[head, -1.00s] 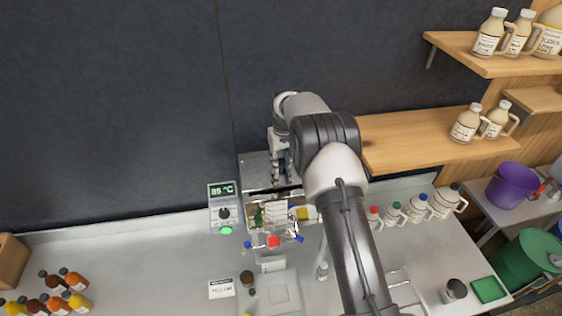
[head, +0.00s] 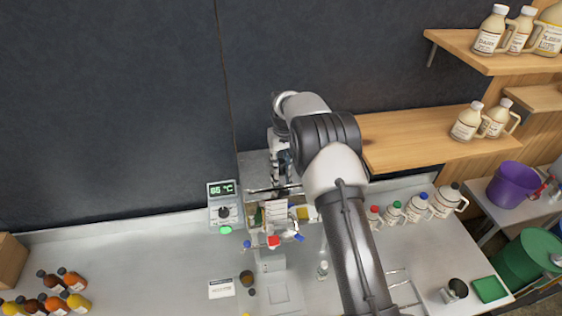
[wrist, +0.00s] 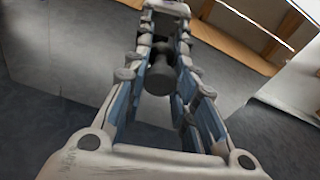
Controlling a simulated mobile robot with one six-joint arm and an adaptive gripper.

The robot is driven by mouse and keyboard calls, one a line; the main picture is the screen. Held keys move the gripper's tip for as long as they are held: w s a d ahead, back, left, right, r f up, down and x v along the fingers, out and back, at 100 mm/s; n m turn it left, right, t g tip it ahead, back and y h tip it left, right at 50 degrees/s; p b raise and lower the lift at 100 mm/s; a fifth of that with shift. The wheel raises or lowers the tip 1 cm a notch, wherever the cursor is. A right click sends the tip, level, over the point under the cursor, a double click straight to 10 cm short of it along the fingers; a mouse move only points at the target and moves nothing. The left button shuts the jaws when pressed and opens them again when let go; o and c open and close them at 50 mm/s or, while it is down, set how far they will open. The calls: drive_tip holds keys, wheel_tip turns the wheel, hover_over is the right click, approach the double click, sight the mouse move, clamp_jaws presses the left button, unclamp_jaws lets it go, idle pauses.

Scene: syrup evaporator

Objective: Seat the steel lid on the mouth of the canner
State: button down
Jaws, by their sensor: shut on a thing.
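My gripper (head: 280,168) hangs at the back of the counter, beyond the bend of my arm, in front of the dark wall. In the wrist view its fingers (wrist: 165,55) are closed around a dark, rounded knob (wrist: 158,75). The knob looks like the handle of the steel lid, but the lid's outline is not clear there. A flat grey steel surface (head: 255,167) shows beside and behind the gripper in the head view. I cannot tell whether it is lid or equipment. The canner and its mouth cannot be made out; my arm covers part of that area.
A controller with a green display (head: 222,202) stands left of the gripper. A rack with coloured valves (head: 275,222) is just in front. Jugs (head: 415,208) line the counter to the right, below a wooden shelf (head: 420,140). Amber bottles (head: 55,290) stand far left. The left-centre counter is clear.

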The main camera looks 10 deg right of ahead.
idle(0.3)
drive_tip(key=c, duration=1.2)
unclamp_jaws()
drive_tip(key=shift+o, duration=0.4)
drive_tip(key=o, duration=0.4)
drive_tip(key=shift+r, duration=0.15)
drive_tip(key=shift+r+p, duration=1.65)
drive_tip(key=shift+r, duration=1.75)
